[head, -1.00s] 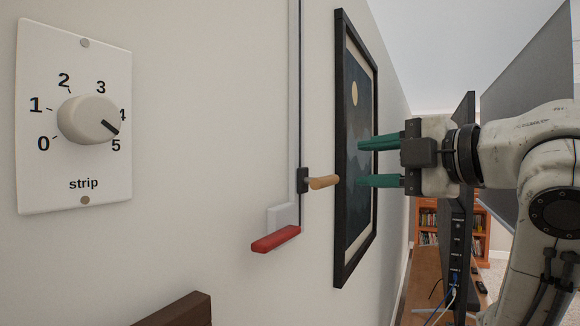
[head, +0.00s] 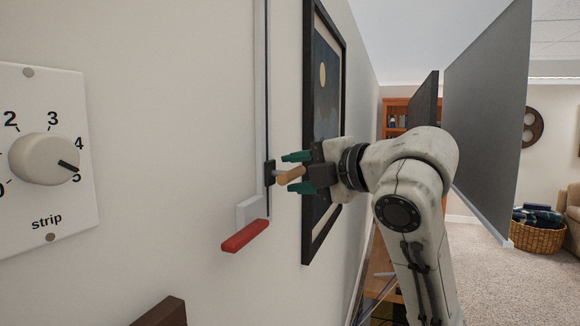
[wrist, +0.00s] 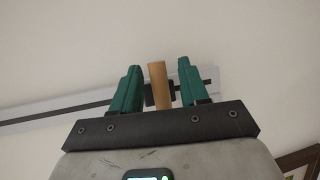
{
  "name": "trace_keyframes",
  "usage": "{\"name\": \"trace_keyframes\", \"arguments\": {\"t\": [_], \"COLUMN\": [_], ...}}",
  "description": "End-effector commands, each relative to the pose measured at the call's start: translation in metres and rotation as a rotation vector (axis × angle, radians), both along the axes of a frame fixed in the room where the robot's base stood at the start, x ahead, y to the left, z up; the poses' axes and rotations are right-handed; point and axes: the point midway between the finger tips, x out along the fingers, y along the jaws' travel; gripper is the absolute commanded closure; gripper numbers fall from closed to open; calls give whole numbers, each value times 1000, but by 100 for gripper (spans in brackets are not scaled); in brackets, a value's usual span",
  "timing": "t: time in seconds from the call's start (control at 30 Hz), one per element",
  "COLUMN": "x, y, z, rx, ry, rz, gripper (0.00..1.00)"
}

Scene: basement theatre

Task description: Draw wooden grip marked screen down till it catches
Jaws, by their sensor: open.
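A wooden grip (head: 290,175) sticks out from a dark slider block (head: 269,172) on a pale vertical track (head: 260,90) on the wall. The slider sits near the track's lower end, just above a grey bracket with a red bar (head: 245,235). My gripper (head: 296,172) is open, its green fingers either side of the wooden grip. In the wrist view the wooden grip (wrist: 159,86) stands between the two fingers, with gaps on both sides. A label naming the screen cannot be made out at the grip.
A framed picture (head: 325,110) hangs on the wall right behind my gripper. A dial plate marked "strip" (head: 47,224) is at the left. A large grey panel (head: 488,110) stands to the right, with a wicker basket (head: 537,236) on the carpet beyond.

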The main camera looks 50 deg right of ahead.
Motion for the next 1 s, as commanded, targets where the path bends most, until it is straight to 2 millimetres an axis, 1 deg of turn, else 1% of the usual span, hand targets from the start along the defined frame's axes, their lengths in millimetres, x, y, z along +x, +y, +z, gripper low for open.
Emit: {"name": "trace_keyframes", "arguments": {"t": [0.03,0.1,0.2,0.53,0.57,1.0], "x": [7,13,20,23,23,22], "y": [-1,-1,-1,-2,-2,-2], "z": [0,-2,-3,-4,-4,-4], "rx": [2,2,1,1,1,1], "ry": [1,2,0,-1,-1,0], "rz": [1,-1,0,-1,-1,-1], "gripper": [56,56,56,56,58,100]}}
